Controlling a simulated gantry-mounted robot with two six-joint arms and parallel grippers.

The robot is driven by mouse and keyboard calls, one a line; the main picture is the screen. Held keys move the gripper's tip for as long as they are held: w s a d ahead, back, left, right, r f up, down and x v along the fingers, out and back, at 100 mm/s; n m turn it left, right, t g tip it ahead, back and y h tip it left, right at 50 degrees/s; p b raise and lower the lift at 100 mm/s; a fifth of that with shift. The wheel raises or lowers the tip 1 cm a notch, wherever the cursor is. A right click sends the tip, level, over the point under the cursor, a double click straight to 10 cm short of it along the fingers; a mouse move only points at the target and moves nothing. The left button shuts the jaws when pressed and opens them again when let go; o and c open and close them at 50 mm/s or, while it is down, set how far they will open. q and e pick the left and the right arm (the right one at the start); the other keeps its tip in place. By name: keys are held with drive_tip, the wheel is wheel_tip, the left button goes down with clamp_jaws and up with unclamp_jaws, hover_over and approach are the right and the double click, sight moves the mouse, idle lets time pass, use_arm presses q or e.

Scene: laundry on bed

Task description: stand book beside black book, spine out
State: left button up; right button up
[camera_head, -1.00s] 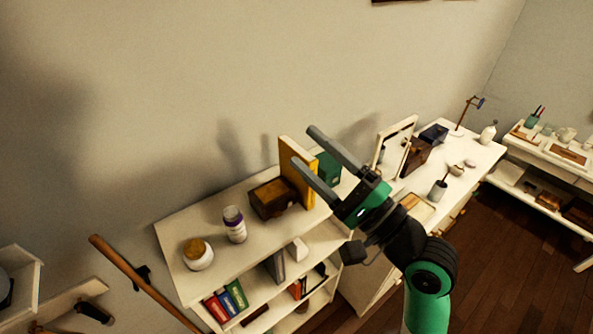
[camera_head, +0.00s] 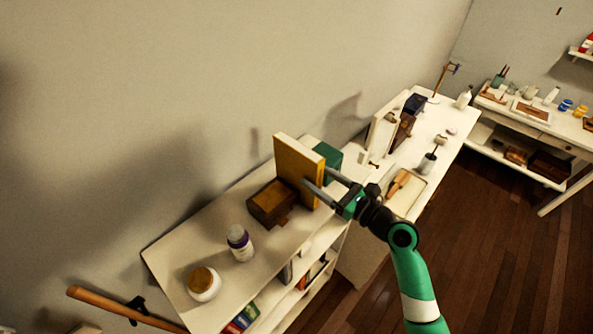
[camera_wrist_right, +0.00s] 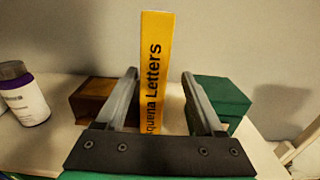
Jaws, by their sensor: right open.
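A yellow book (camera_head: 299,166) stands upright on top of the white shelf unit (camera_head: 177,262). Its spine, lettered "Letters", faces my right wrist camera (camera_wrist_right: 156,50). My right gripper (camera_head: 317,176) is open, with one finger on each side of the book's spine edge; in the wrist view the spine shows between the fingers (camera_wrist_right: 160,74). I cannot tell whether either finger touches it. A dark upright book (camera_head: 286,273) shows partly on the shelf below; I cannot tell for sure that it is the black book. My left gripper is out of view.
A brown wooden box (camera_head: 270,203) stands left of the yellow book and a green box (camera_head: 328,160) right of it. A white bottle (camera_head: 240,243) and a jar (camera_head: 203,284) stand further left. Colored books (camera_head: 243,318) fill part of the lower shelf.

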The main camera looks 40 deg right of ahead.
sight(298, 168)
drive_tip(key=w, duration=0.2)
drive_tip(key=w+a, duration=0.1)
drive_tip(key=w, duration=0.3)
drive_tip(key=shift+w+a+f, duration=0.15)
drive_tip(key=shift+w+f, duration=0.05)
drive_tip(key=shift+f, duration=0.05)
drive_tip(key=shift+c, duration=0.3)
clamp_jaws()
idle(0.9)
